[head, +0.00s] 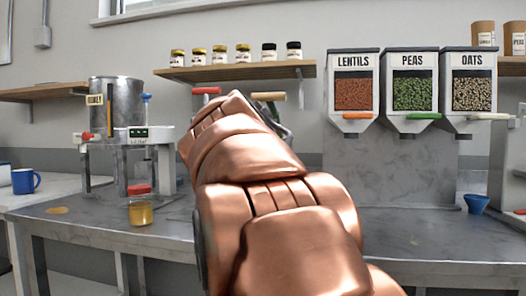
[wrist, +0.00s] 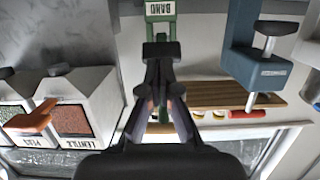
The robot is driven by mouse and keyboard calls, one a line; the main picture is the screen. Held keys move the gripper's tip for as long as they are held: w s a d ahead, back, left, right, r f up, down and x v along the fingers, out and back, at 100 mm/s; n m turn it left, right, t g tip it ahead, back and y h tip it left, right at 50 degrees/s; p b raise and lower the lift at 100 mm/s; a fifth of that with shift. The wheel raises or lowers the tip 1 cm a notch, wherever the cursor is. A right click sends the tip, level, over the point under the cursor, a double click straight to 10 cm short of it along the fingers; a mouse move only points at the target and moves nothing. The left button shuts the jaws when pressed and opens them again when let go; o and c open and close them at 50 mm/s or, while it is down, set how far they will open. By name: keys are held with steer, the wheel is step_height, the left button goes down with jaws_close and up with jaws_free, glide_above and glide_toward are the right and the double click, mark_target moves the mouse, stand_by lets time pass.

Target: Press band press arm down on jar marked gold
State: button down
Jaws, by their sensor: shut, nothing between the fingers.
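The band press shows in the wrist view as a green frame with a white BAND label (wrist: 160,8), at the top middle. My gripper (wrist: 159,64) is shut and empty in front of the green frame. Whether it touches the press cannot be told. In the head view my copper arm hides most of the press area. A red handle (head: 207,91) and a tan handle (head: 268,96) show behind it. A jar of amber contents with a red lid (head: 140,207) stands on the bench left of my arm. No gold mark is readable, and no jar is visible under the press.
A blue-grey clamp-like device (wrist: 252,60) stands right of the gripper in the wrist view. A shelf (head: 240,71) holds several small jars. Lentil, pea and oat dispensers (head: 410,90) hang at right. A metal filling machine (head: 118,105) stands left, near a blue mug (head: 26,181).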

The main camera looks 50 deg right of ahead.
steer(key=shift+r, duration=0.15)
steer(key=s+a+r+p, duration=0.1)
steer(key=a+r+p, duration=0.1)
steer(key=r, duration=0.4)
steer(key=s+a+r+p, duration=0.1)
steer(key=a+r+p, duration=0.2)
steer(key=r, duration=0.2)
steer(key=shift+s+r, duration=0.25)
steer(key=shift+r, duration=0.1)
